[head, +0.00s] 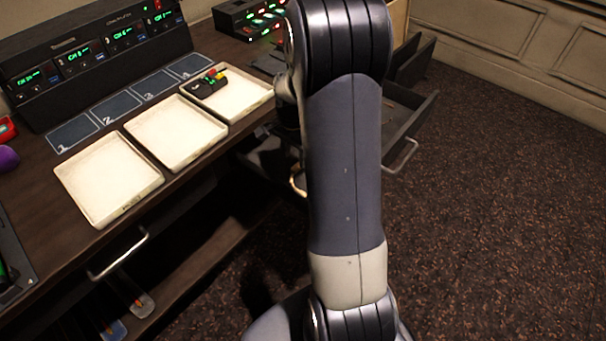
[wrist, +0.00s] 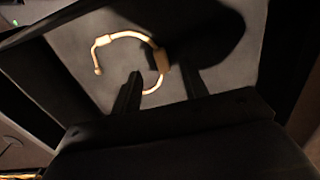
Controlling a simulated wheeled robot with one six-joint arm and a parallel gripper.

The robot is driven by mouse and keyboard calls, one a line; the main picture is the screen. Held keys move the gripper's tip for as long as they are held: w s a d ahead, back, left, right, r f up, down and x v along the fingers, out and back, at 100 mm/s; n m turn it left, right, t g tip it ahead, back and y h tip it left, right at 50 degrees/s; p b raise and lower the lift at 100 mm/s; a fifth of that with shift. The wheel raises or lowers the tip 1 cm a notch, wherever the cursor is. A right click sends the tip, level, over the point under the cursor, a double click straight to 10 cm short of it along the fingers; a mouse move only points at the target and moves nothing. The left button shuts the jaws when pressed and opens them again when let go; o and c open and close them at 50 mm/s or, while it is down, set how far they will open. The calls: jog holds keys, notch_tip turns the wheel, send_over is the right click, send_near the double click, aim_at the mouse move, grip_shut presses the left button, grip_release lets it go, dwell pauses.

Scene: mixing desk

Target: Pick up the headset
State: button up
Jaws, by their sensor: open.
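The headset (wrist: 127,35) shows in the wrist view as a thin cream-orange curved band with a block-like ear piece at its right. It lies on a grey surface between dark walls, which looks like the inside of a drawer. My gripper (wrist: 163,74) is open, with its two dark fingers pointing toward the headset. The lower part of the headset shows between the fingers, and nothing is clearly gripped. In the head view my arm hides the gripper; a small pale-yellow curved piece (head: 297,184) beside the arm may be part of the headset.
Three cream trays (head: 165,132) stand on the desk, the rightmost holding a small dark item with coloured parts (head: 209,82). A black channel unit (head: 95,60) stands behind. An open drawer (head: 412,122) juts out right of my arm. The carpet (head: 490,210) is clear.

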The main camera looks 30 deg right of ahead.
aim_at(296, 166)
jog(key=f, duration=0.4)
jog(key=shift+w+d+f, duration=0.15)
jog(key=shift+d+f, duration=0.05)
jog(key=shift+f, duration=0.05)
jog(key=shift+c, duration=0.2)
grip_shut()
